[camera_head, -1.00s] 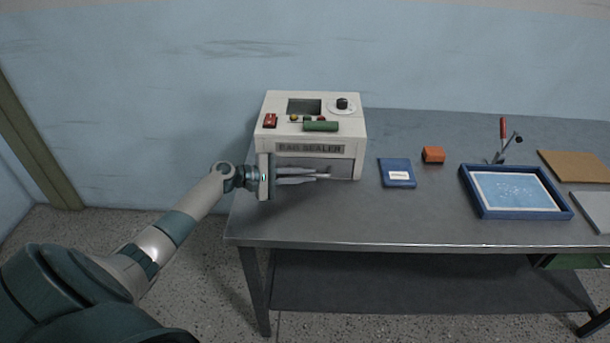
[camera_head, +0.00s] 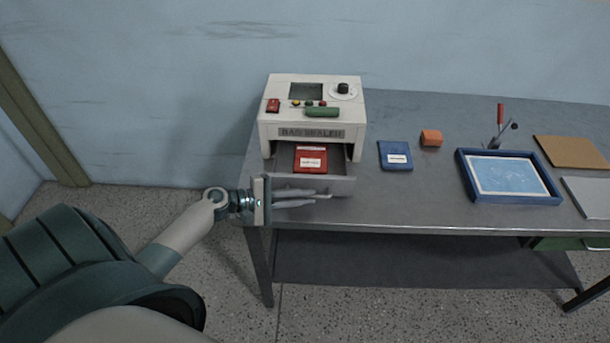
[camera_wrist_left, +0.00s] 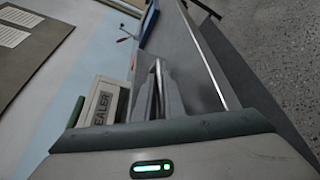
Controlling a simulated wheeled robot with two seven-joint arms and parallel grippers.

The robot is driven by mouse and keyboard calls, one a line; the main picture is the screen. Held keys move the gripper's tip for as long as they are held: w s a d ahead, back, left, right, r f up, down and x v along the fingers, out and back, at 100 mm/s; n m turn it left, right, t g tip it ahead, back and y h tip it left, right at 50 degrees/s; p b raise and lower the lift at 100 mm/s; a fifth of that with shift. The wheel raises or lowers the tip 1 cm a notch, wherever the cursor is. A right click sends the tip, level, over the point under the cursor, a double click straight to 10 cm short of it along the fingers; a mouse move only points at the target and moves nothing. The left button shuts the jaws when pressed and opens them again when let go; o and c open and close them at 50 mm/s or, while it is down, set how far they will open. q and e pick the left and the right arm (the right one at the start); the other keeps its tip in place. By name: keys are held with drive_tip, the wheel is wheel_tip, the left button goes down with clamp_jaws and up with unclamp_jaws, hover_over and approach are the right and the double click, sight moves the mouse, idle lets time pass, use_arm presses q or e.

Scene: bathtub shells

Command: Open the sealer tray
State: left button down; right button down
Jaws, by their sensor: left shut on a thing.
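The bag sealer (camera_head: 310,105) is a white box at the left end of the table, with a screen, a dial, buttons and a green handle on top. Its tray (camera_head: 338,185) is pulled out of the front, and a red packet (camera_head: 310,158) with a white label lies inside. My left gripper (camera_head: 325,195) is shut on the tray's handle at the tray's front; its fingers hide most of the handle. In the left wrist view the sealer (camera_wrist_left: 104,103) shows beside the fingers (camera_wrist_left: 158,75). My right gripper is not in view.
On the metal table (camera_head: 400,205), a blue packet (camera_head: 395,155) and an orange block (camera_head: 431,138) sit right of the sealer. Farther right are a blue-framed tray (camera_head: 508,198), a red-handled tool (camera_head: 500,118) and a brown board (camera_head: 570,152). The table's front edge is close to my gripper.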

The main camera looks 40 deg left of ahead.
use_arm(q)
drive_tip(key=shift+s+d, duration=0.45)
drive_tip(key=shift+s, duration=0.25)
drive_tip(key=shift+s+d, duration=0.4)
drive_tip(key=shift+s, duration=0.25)
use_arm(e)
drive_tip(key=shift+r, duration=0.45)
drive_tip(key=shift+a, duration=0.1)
use_arm(q)
drive_tip(key=c, duration=1.8)
unclamp_jaws()
drive_tip(key=shift+c, duration=0.2)
drive_tip(key=shift+a, duration=0.1)
